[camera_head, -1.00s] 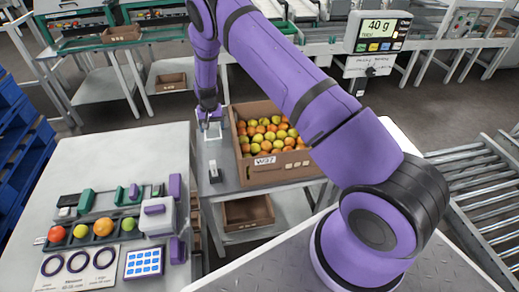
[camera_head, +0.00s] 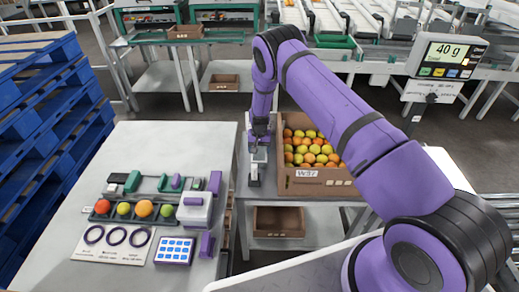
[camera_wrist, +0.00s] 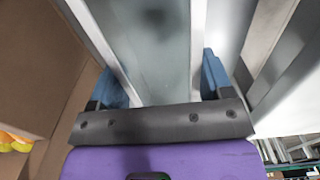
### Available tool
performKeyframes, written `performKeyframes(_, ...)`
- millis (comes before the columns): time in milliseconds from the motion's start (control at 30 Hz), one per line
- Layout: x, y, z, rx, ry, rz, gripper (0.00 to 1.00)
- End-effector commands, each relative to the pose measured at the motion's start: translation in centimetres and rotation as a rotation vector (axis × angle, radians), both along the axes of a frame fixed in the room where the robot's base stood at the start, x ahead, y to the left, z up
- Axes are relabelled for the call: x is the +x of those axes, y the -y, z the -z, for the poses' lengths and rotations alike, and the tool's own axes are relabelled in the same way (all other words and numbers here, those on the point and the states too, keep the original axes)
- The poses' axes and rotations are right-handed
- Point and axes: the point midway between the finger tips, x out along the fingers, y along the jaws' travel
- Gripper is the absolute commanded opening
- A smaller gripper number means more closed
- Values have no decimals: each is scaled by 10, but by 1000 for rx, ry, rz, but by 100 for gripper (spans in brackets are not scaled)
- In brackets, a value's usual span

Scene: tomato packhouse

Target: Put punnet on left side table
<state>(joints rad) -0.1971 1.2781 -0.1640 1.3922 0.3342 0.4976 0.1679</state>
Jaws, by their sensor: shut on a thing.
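My gripper (camera_head: 259,140) is over the left edge of the grey table that bears the crate, pointing down. In the wrist view its two blue fingers (camera_wrist: 160,85) stand on either side of a clear, greyish panel, which I take to be the punnet (camera_wrist: 150,45). The fingers are shut on it. In the head view the punnet is small and mostly hidden by the gripper; I cannot tell whether it touches the table. The left side table (camera_head: 95,150) is pale grey, with a wide bare area at its back.
A cardboard crate of tomatoes (camera_head: 287,182) stands just right of my gripper. On the left table's front half are a purple-and-white device (camera_head: 194,208), a rack of coloured balls, a ring card (camera_head: 113,243) and a blue-and-white pad (camera_head: 174,251). Blue pallets (camera_head: 50,110) stand far left.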

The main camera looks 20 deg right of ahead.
Motion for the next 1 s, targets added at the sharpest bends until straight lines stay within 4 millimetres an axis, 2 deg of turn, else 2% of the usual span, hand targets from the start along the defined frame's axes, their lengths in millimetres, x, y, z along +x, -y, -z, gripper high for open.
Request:
performKeyframes(200,0,0,3,-1,-1,0,51)
performKeyframes(233,0,0,3,-1,-1,0,75)
performKeyframes(333,0,0,3,-1,-1,0,98)
performKeyframes(700,0,0,-3,0,0,0,99)
performKeyframes(833,0,0,-19,0,0,-1,99)
performKeyframes(1000,1,0,-53,-1,2,-2,99)
